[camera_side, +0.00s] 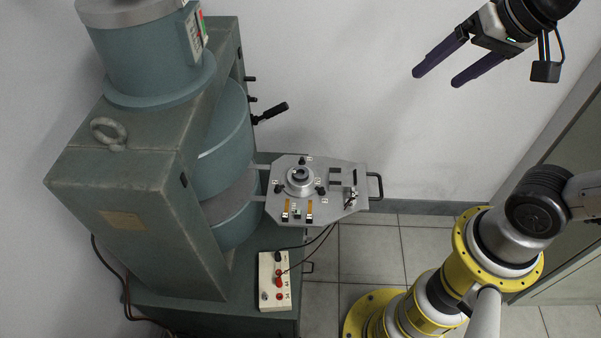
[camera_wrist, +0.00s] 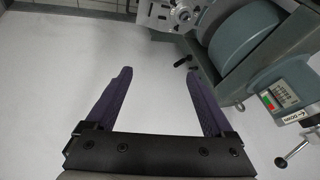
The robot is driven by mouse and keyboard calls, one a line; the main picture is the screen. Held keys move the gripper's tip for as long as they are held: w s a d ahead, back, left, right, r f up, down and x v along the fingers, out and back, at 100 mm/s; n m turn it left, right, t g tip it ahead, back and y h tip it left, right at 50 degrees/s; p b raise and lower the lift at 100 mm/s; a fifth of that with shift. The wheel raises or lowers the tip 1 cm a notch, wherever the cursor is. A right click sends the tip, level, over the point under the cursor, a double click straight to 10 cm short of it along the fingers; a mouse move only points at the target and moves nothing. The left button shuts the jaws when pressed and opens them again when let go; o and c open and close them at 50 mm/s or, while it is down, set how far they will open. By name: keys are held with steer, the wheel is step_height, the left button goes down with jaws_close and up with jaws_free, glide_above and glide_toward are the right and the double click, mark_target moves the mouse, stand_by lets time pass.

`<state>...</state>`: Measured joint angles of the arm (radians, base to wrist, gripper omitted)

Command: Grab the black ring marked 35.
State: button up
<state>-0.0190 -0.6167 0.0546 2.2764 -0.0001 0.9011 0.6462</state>
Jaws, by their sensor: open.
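A small black ring (camera_side: 300,174) sits on a round silver mount (camera_side: 299,186) on the grey plate (camera_side: 340,213) in the side view. It is the likeliest black ring, but I cannot read a 35 on it; the labels are too small. My gripper (camera_side: 436,79) is open and empty, high up and to the right of the plate, well apart from it. Its two purple fingers also show in the wrist view (camera_wrist: 159,72) with only pale wall between them. There, part of the plate (camera_wrist: 158,12) shows at the top edge, and the ring cannot be made out clearly.
A large green magnet frame (camera_side: 130,170) with round blue-green poles stands left of the plate. A black-handled lever (camera_side: 271,113) sticks out behind the plate. Small black knobs and a handle (camera_side: 378,187) are on the plate. A white terminal box (camera_side: 273,295) with cables lies below.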

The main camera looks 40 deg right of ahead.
steer(key=w+a+m+g, duration=0.1)
steer(key=w+a+m, duration=0.25)
steer(key=w, duration=0.65)
steer(key=m+g, duration=0.3)
steer(key=g, duration=0.1)
glide_above(300, 167)
step_height(300, 167, down, 16)
steer(key=shift+g, duration=0.5)
steer(key=f, duration=0.3)
steer(key=s+f, duration=0.1)
steer(key=f, duration=0.7)
steer(key=shift+s+a+f, duration=0.1)
steer(key=shift+s+a, duration=0.15)
steer(key=shift+a, duration=0.15)
steer(key=shift+w+a+f, duration=0.1)
steer(key=shift+w+f, duration=0.05)
steer(key=shift+f, duration=3)
jaws_close()
